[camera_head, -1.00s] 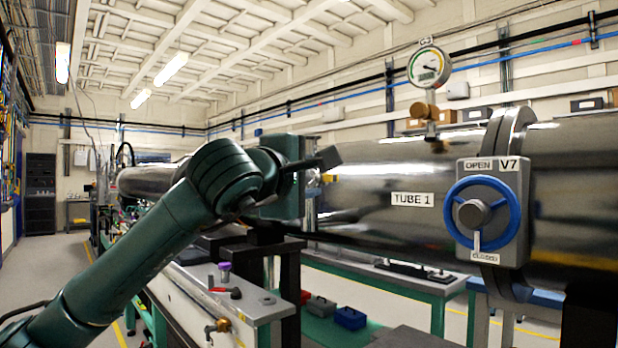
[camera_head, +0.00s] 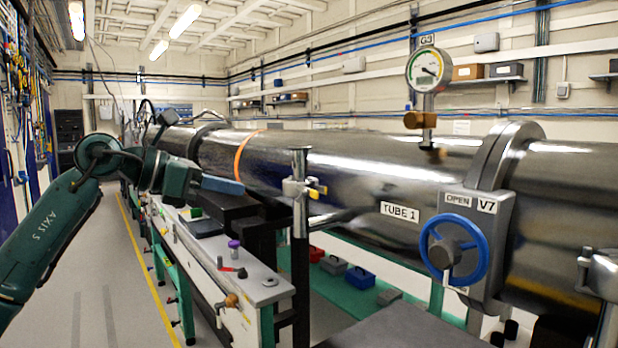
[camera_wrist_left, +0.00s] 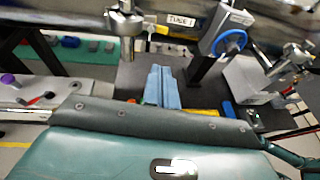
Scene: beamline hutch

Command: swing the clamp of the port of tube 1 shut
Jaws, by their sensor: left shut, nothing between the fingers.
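Tube 1 (camera_head: 345,165) is a long steel tube running across the head view, with a white TUBE 1 label (camera_head: 400,211). In front of it stands a metal post (camera_head: 300,225) bearing a steel fitting with a yellow-tipped part (camera_head: 316,190). This may be the port with its clamp; I cannot tell how the clamp stands. The fitting also shows at the top of the left wrist view (camera_wrist_left: 126,20). My left gripper (camera_head: 222,186) is shut and empty, left of the post and apart from it. Its blue-grey fingers (camera_wrist_left: 165,88) lie together in the wrist view. My right gripper is out of view.
A valve with a blue handwheel (camera_head: 453,249), marked V7, and a dial gauge (camera_head: 428,70) are on the tube line. A bench (camera_head: 245,293) with a purple-capped item and a red lever stands below. The aisle floor (camera_head: 110,270) at left is clear.

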